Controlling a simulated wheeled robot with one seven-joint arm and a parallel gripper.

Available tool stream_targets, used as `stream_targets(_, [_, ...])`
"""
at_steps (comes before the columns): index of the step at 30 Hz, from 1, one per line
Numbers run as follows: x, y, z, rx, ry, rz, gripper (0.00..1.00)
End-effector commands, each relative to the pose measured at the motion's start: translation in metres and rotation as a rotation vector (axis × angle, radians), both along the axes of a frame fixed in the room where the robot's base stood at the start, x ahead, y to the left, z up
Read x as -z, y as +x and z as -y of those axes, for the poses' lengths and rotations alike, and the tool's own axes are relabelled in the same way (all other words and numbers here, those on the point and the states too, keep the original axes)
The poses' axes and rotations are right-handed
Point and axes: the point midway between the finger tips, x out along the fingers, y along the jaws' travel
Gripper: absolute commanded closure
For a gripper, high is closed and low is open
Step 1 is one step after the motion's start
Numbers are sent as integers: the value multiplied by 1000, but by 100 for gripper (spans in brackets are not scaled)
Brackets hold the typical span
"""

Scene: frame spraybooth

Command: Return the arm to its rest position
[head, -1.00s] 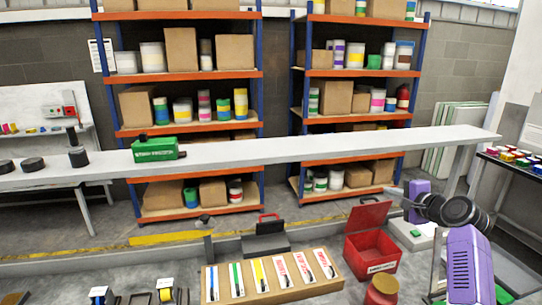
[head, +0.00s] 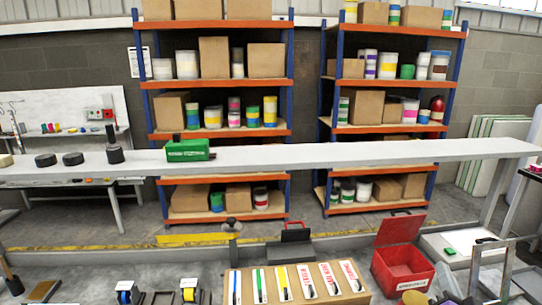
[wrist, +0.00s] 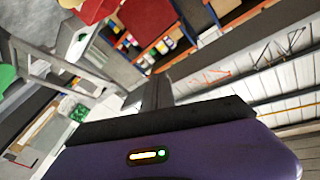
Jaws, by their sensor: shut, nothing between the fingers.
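My gripper (wrist: 157,92) shows in the wrist view, with its dark fingers together in front of the purple wrist housing. It is shut with nothing held, and no object touches the fingers. The head view does not show my arm or gripper.
A long grey beam (head: 370,153) spans the view before two loaded shelving racks (head: 222,137). A green box (head: 188,150) sits on it. Below stand an open red toolbox (head: 402,270), a cardboard tray of coloured items (head: 235,272) and a trolley frame (head: 474,270) at right.

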Motion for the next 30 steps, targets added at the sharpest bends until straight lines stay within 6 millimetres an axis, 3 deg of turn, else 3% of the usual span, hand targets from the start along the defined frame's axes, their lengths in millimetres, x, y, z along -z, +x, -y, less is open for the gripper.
stream_targets(1, [15, -19, -14, -4, -39, -15, 100])
stream_targets(3, [27, -43, -31, -7, -96, -26, 100])
stream_targets(10, [55, -123, -87, -38, -261, -68, 100])
stream_targets(21, [72, -251, -164, -136, -442, -151, 100])
stream_targets(30, [80, -343, -207, -257, -480, -270, 100])
